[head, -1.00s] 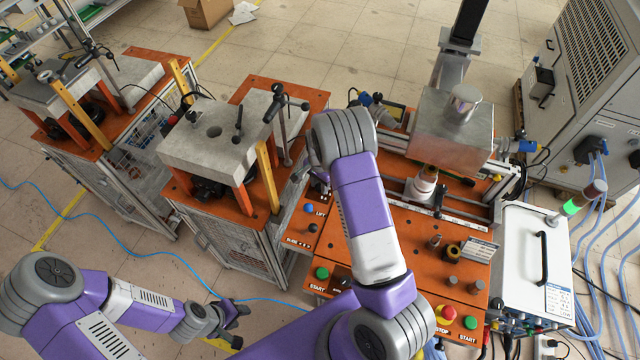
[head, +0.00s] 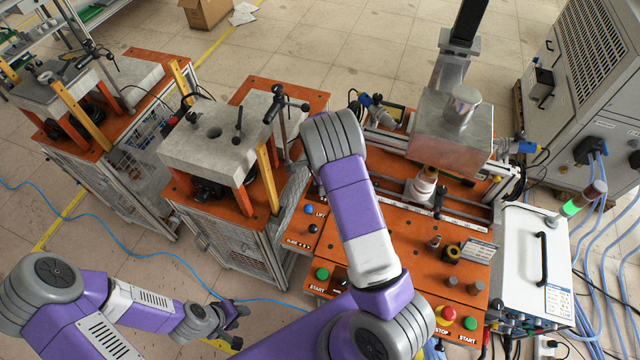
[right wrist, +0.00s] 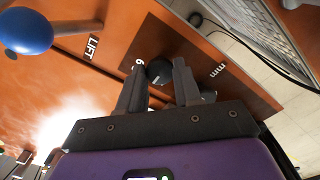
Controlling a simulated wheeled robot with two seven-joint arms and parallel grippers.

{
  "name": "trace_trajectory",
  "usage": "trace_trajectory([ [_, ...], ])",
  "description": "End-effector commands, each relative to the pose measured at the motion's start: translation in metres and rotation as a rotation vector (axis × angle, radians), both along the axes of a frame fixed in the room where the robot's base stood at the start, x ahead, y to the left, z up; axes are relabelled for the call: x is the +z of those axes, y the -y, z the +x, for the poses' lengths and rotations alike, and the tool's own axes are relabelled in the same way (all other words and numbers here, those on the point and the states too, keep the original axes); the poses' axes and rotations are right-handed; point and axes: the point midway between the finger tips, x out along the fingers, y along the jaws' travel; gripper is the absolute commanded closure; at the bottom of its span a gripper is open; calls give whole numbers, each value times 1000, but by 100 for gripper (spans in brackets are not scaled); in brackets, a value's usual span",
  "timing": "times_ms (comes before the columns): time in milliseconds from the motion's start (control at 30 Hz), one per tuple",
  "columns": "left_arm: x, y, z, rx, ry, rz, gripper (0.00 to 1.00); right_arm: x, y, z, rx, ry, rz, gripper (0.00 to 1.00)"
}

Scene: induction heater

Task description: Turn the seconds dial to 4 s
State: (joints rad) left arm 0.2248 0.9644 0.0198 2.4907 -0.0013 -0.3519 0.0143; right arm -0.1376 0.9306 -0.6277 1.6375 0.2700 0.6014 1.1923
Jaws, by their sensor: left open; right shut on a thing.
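A dark round knob (right wrist: 160,70) sits on a brown plate in the right wrist view, with a white mark like a 6 beside it. My right gripper (right wrist: 159,76) has its two fingers on either side of this knob and is shut on it. The fingers cover part of the knob, and its pointer and setting cannot be read. In the head view my right arm hides this gripper. My left gripper (head: 237,315) is open and empty at the lower left, over the floor and away from the panel.
A blue knob (right wrist: 25,30) marked LIFT is at the left of the right wrist view. The orange panel also carries a green START button (head: 321,274) and a red stop button (head: 447,314). A press stand (head: 215,140) stands left of my right arm.

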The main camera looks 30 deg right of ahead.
Motion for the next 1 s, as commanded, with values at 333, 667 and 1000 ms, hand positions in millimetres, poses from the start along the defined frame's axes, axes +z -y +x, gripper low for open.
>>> trace_trajectory([
  [333,0,0,0,0,0,0,57,0,0,0,1,1,1,51],
  [667,0,0,0,0,0,0,57,1,0,0,2,1,0,41],
  [1000,0,0,0,0,0,0,57,46,-1,1,3,4,1,41],
])
